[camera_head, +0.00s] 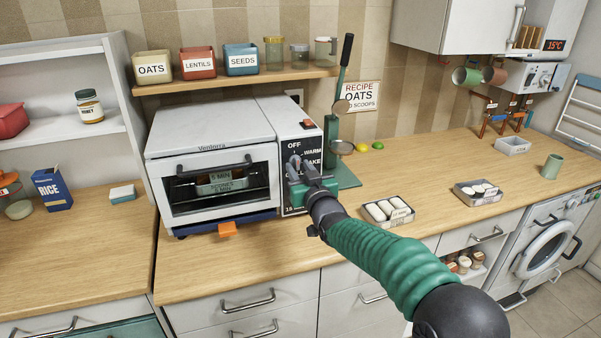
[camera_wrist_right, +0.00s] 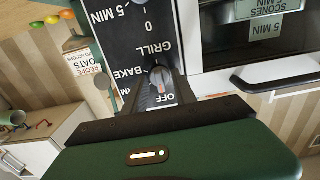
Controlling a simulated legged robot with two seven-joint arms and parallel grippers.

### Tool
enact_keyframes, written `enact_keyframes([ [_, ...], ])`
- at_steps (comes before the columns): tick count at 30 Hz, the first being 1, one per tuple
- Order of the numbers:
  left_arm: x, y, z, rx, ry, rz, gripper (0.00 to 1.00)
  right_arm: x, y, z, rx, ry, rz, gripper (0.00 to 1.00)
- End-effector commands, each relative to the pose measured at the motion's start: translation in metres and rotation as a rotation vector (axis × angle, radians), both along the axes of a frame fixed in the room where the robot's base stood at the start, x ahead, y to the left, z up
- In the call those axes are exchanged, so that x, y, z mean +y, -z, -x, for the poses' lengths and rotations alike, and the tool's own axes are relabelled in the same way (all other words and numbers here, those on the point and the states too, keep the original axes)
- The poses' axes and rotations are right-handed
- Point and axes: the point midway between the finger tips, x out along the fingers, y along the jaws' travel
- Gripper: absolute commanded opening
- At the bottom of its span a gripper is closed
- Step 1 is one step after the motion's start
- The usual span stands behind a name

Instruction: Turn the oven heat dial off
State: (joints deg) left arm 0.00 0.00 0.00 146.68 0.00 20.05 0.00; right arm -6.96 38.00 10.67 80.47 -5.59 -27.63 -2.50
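The white toaster oven (camera_head: 210,130) stands on the counter, with a black control panel (camera_head: 290,200) on its right side. My right gripper (camera_head: 298,168) is at the upper part of this panel and hides much of it. In the right wrist view, upside down, the grey heat dial (camera_wrist_right: 160,78) with an orange mark sits beside the OFF, BAKE and GRILL labels. The dark fingers of my right gripper (camera_wrist_right: 163,92) stand apart on either side of the dial; contact cannot be told. My left gripper is not in view.
An orange tab (camera_head: 228,229) sticks out below the oven front. A tray with white items (camera_head: 388,212) lies on the counter. A shelf (camera_head: 240,80) with bins hangs above.

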Motion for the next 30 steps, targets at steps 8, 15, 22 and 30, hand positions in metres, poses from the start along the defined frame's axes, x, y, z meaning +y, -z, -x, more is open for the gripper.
enact_keyframes([
  [8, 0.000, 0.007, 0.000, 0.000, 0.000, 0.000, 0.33, -0.012, -0.001, 0.036, -0.002, 0.001, 0.000, 0.33],
  [15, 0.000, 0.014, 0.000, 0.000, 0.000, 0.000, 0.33, -0.035, 0.000, 0.104, 0.000, 0.002, 0.001, 0.33],
  [22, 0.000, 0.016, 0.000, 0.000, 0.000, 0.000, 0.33, -0.049, 0.001, 0.149, 0.001, 0.001, 0.001, 0.33],
  [30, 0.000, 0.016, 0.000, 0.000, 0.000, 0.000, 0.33, -0.052, 0.002, 0.159, 0.004, 0.000, 0.000, 0.33],
])
